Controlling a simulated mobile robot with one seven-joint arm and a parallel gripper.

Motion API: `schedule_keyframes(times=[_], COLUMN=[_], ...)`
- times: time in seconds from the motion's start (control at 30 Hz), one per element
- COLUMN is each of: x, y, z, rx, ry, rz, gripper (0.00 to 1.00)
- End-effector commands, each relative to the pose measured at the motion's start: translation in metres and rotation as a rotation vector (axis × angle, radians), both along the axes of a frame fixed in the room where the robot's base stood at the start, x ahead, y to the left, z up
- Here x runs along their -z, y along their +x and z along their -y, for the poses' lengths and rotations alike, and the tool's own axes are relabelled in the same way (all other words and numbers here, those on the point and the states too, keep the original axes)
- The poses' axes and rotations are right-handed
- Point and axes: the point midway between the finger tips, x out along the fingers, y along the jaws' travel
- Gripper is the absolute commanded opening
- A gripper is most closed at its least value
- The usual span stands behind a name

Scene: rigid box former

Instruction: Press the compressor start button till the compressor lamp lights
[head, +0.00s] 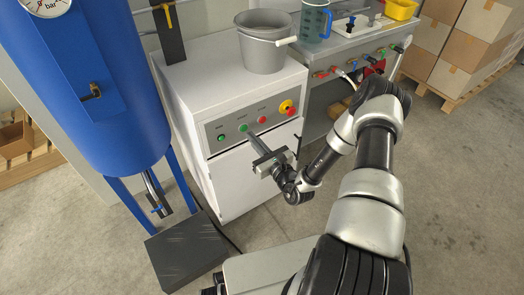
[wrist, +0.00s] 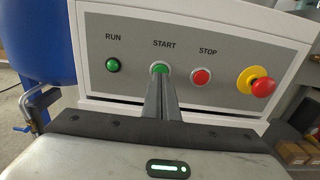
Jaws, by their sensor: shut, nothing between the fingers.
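The compressor is a white cabinet (head: 185,95) with a grey control panel (wrist: 215,50). The green START button (wrist: 160,67) is in the middle left of the panel; it also shows in the head view (head: 243,127). My gripper (wrist: 160,80) is shut and empty, its fingertips at the lower edge of the START button; I cannot tell whether they touch it. The gripper also shows in the head view (head: 249,134), pointing at the panel. The RUN lamp (wrist: 113,65), left of START, is dark green with no clear glow; it also shows in the head view (head: 221,138).
A red STOP button (wrist: 201,77) is right of START. A red emergency knob on a yellow collar (wrist: 262,87) is further right. A blue tank (head: 90,90) stands left of the cabinet. A grey bucket (head: 264,50) stands on top.

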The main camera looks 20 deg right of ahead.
Motion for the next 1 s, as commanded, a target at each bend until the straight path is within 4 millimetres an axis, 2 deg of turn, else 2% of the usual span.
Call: schedule_keyframes(times=[0.2, 0.63, 0.8, 1.0], x=[0.001, 0.000, -0.001, -0.002], y=[0.021, 0.025, 0.041, 0.044], z=[-0.007, -0.008, -0.013, -0.015], rx=[0.000, 0.000, 0.000, 0.000], ry=[-0.001, 0.000, 0.001, 0.002], rz=[0.001, 0.001, 0.002, 0.005], gripper=[0.00, 0.00, 0.00, 0.00])
